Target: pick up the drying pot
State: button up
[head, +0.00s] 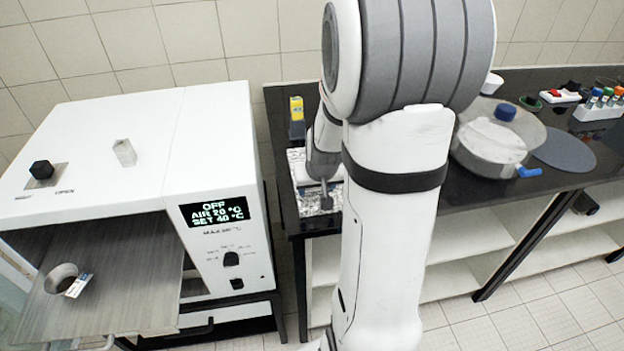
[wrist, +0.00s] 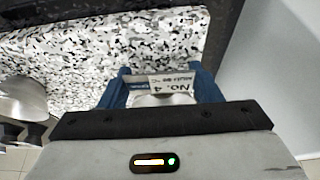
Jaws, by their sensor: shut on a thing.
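My gripper (wrist: 166,84) has its two blue fingers shut on a small pale pot (wrist: 165,100), with a white label reading "No. 4" against it. Most of the held pot is hidden by the fingers and the gripper body. It is over or on a black-and-white speckled slab (wrist: 110,50); I cannot tell whether it touches. In the head view my arm hides the fingertips and the held pot, above the speckled slab (head: 309,201) on the dark bench. Another small grey pot (head: 58,279) with a white tag stands on the oven's lowered door.
The white oven (head: 130,190) stands at the left with its door (head: 125,290) down and display reading OFF. A yellow-topped block (head: 297,117) stands behind the slab. A large metal pan (head: 484,160), a grey disc (head: 565,149) and a bottle rack (head: 600,111) are on the right bench.

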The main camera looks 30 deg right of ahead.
jog(key=shift+r, duration=0.15)
notch_tip(320, 180, up, 10)
jog(key=shift+f, duration=0.15)
